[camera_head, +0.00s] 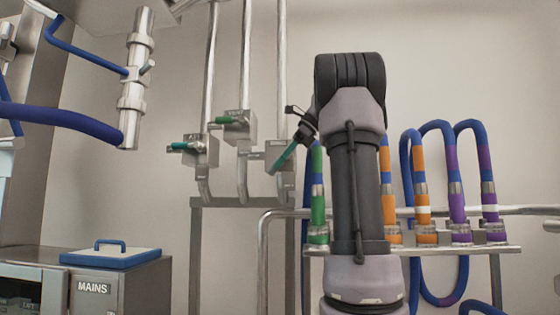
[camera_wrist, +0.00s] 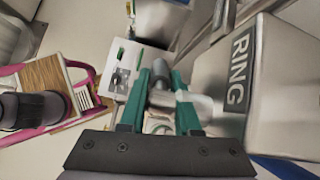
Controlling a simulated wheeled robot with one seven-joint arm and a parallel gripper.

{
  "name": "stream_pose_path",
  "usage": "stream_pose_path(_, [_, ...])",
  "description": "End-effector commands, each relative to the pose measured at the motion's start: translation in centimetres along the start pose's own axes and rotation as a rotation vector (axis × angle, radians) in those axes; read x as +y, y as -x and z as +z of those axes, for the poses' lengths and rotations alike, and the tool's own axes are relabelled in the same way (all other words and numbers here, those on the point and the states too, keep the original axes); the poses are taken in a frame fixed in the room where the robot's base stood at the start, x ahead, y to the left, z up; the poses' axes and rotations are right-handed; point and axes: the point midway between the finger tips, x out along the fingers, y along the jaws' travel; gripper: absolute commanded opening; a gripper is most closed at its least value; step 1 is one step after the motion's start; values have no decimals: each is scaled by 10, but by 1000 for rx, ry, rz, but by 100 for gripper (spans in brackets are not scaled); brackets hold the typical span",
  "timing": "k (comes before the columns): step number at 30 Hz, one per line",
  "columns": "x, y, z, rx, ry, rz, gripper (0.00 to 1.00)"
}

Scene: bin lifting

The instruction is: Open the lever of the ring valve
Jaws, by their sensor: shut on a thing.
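The ring valve (camera_wrist: 275,85) is a grey metal box with a dark RING label, large at the right of the wrist view. In the head view the rightmost of three valves (camera_head: 276,152), partly hidden, is beside my gripper. My gripper (camera_wrist: 160,74) has two teal fingers. It is shut on the ring valve's lever (camera_wrist: 159,92), a grey metal piece between the fingers, joined to a pale grey part on the right. In the head view a teal finger (camera_head: 284,158) points down and left at the valve. The lever itself cannot be made out there.
Two more valves with green levers, one on the left (camera_head: 200,150) and one in the middle (camera_head: 239,124), stand close to the left. A rail with colour-banded hoses (camera_head: 458,190) runs to the right. A MAINS cabinet (camera_head: 144,288) with a blue-edged lid (camera_head: 110,257) stands lower left.

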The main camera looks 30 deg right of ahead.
Motion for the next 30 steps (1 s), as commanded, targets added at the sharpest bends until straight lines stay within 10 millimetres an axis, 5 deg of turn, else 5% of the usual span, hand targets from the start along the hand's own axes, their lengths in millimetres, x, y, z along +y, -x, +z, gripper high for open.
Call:
stream_pose_path(18, [0,0,-1,41,1,8,0])
stream_pose_path(19, [0,0,-1,41,1,8,39])
stream_pose_path(21, [0,0,-1,41,1,8,61])
stream_pose_path(30, [0,0,-1,41,1,8,61])
